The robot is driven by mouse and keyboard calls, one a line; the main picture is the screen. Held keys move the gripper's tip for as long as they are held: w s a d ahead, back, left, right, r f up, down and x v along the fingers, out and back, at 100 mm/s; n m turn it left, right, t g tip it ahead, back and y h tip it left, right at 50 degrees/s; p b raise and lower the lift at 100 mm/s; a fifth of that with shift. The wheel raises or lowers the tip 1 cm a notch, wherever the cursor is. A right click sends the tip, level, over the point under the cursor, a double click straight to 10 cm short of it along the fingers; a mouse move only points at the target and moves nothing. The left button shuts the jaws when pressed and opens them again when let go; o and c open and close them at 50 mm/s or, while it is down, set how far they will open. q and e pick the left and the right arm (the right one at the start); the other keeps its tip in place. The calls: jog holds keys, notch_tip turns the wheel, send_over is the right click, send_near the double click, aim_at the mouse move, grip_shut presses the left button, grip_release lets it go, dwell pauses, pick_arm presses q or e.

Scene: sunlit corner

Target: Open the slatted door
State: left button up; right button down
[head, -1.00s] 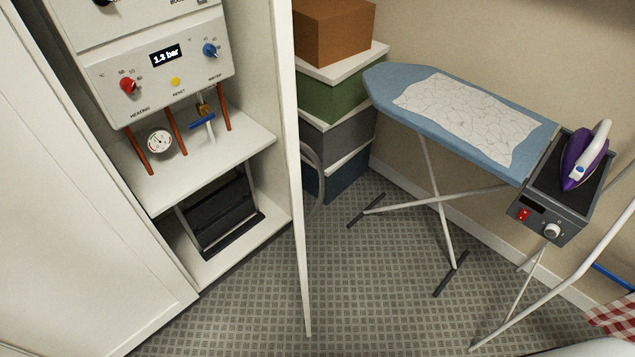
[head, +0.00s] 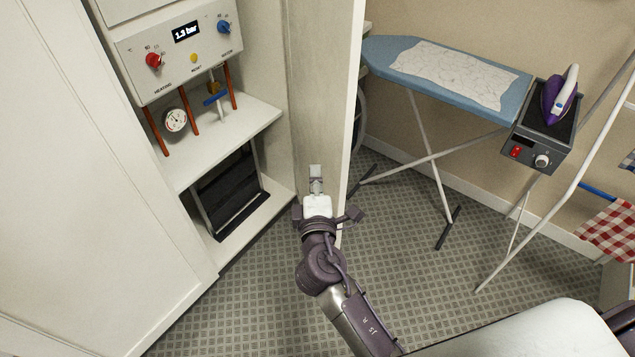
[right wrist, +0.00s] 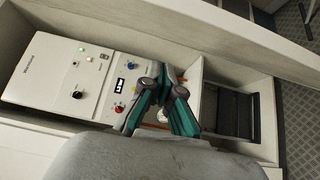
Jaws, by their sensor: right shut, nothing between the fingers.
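The door (head: 325,90) of the white cupboard stands open, swung out to the right, with its inner face and free edge showing. No slats show on this face. My right gripper (head: 316,178) is shut and empty, at the lower part of the door's inner face. I cannot tell whether it touches. The right wrist view shows its teal fingers (right wrist: 163,90) in front of the boiler, with the pale door (right wrist: 240,28) along the top. My left gripper is not in view.
Inside the cupboard are a boiler panel (head: 185,45), copper pipes and a shelf (head: 225,140). Right of the door stand an ironing board (head: 515,90) and an iron (head: 560,92) on a grey unit. The grey floor (head: 430,275) is clear between them.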

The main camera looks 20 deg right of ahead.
aim_at(332, 157)
pick_arm(q)
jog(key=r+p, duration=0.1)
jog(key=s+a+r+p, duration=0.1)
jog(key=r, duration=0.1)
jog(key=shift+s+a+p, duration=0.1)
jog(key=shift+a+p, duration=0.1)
jog(key=shift+p, duration=0.1)
pick_arm(e)
jog(key=w+d, duration=0.4)
jog(key=shift+w+d, duration=0.3)
jog(key=shift+d, duration=0.1)
